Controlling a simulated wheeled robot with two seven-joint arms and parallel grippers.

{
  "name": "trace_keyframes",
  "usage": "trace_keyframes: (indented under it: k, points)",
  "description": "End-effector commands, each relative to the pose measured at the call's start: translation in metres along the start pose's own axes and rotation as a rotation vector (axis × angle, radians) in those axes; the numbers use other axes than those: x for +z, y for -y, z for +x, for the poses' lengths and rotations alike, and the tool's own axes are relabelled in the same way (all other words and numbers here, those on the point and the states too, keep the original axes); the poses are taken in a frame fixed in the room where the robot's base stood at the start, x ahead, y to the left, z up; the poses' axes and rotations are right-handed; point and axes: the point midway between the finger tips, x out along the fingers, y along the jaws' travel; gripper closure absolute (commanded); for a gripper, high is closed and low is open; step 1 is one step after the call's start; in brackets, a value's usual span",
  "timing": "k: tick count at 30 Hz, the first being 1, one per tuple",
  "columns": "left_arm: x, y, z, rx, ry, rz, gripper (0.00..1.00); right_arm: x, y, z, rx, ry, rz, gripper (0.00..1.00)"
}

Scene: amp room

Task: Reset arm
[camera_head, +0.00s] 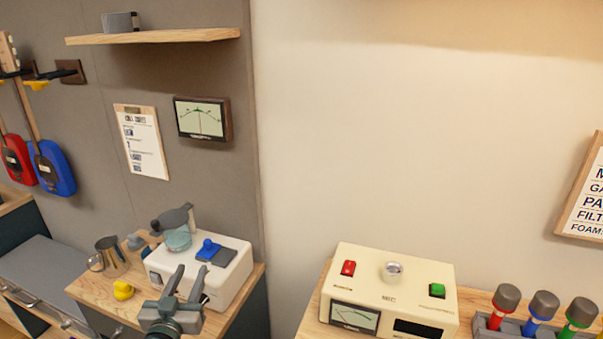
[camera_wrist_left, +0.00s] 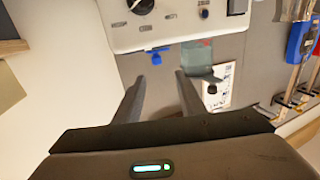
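My left gripper (camera_head: 185,286) is in the lower left of the head view, in front of a white machine (camera_head: 232,275) on a wooden-topped cabinet. Its two fingers are apart, with nothing seen between them. In the left wrist view the fingers (camera_wrist_left: 160,82) also stand apart, and the white machine (camera_wrist_left: 180,25) shows beyond them, upside down. My right gripper is in neither view.
A yellow duck (camera_head: 123,290) and a metal pitcher (camera_head: 111,257) stand left of the white machine. A cream meter box (camera_head: 388,290) and a rack (camera_head: 482,326) of colored-handled tools stand at the right. A shelf (camera_head: 155,37) hangs above.

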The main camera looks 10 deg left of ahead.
Motion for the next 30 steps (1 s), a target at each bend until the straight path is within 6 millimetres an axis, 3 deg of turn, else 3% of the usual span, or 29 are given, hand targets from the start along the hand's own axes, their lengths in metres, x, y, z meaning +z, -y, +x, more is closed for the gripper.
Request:
trace_keyframes:
  k: [5, 11, 17, 21, 27, 30]
  points:
    - [0.013, -0.003, -0.009, -0.010, 0.048, 0.004, 0.63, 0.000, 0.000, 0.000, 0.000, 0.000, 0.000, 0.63]
    - [0.060, -0.012, -0.047, -0.034, 0.226, 0.028, 0.63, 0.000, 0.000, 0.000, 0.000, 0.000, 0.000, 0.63]
    - [0.125, -0.032, -0.118, -0.024, 0.512, 0.078, 0.63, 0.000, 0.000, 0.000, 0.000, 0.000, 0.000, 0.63]
    - [0.161, -0.049, -0.178, 0.017, 0.715, 0.120, 0.63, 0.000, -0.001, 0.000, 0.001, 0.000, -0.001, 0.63]
    - [0.192, -0.071, -0.258, 0.106, 0.955, 0.175, 0.63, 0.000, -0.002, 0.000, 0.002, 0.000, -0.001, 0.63]
    - [0.199, -0.078, -0.286, 0.145, 1.034, 0.195, 0.63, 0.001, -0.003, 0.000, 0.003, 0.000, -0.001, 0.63]
